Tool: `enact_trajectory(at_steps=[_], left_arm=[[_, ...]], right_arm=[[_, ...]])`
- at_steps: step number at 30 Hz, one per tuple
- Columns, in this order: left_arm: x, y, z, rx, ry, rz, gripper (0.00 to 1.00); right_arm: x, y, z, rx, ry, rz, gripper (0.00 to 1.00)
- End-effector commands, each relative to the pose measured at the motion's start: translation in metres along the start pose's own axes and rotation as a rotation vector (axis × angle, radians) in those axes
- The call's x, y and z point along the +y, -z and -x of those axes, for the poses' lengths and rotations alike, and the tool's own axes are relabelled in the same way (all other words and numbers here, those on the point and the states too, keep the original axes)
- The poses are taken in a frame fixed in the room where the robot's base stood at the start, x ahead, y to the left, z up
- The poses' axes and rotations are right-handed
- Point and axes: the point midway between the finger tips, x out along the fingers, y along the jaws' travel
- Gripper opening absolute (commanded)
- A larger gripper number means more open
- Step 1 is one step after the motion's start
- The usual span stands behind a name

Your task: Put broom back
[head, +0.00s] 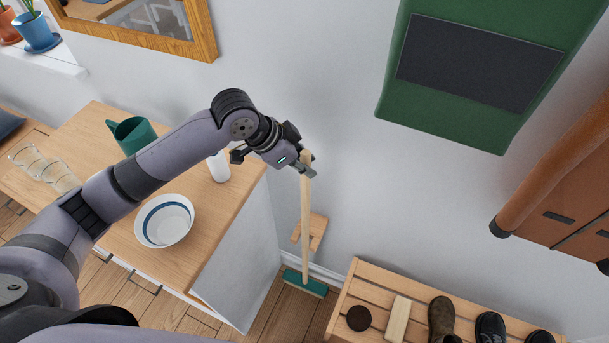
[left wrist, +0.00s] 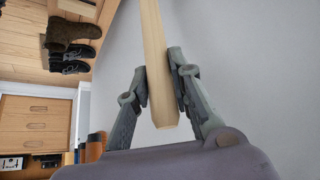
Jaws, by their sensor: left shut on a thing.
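The broom has a pale wooden handle (head: 306,205) and a green head (head: 305,284) with light bristles. It stands nearly upright by the wall, with its head at the floor between the counter and the bench. My left gripper (head: 307,166) is shut on the handle close to its top end. In the left wrist view the two fingers (left wrist: 160,83) lie on either side of the handle (left wrist: 154,40). A small wooden wall piece (head: 317,229) sits behind and right of the handle; I cannot tell whether they touch. My right gripper is not in view.
A wooden counter (head: 108,215) at left holds a bowl (head: 165,221), a green pitcher (head: 133,134), glasses and a white cup (head: 218,167). A slatted bench (head: 345,302) with shoes and a brush stands at right. A green board (head: 397,105) hangs above.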

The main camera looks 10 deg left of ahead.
Motion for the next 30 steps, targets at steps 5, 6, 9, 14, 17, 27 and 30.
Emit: enact_trajectory(at_steps=[5,6,9,14,17,27,30], left_arm=[[0.0,-0.006,-0.01,0.003,0.0,0.0,0.0],[0.0,-0.007,-0.012,0.003,0.001,0.0,0.0],[0.0,-0.01,-0.016,0.003,0.001,0.001,0.0],[0.001,-0.023,-0.035,0.0,-0.001,0.002,0.0],[-0.001,-0.025,-0.042,0.002,0.0,0.001,0.0],[-0.002,-0.028,-0.049,0.004,0.002,-0.001,0.0],[-0.002,-0.031,-0.052,0.0,0.001,-0.001,0.21]], right_arm=[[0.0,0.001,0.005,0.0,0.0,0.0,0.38],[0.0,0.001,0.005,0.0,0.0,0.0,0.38],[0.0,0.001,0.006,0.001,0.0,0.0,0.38],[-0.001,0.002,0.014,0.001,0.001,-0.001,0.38],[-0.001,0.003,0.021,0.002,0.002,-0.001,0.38],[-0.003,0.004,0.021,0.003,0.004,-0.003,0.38],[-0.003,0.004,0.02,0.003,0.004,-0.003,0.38]])
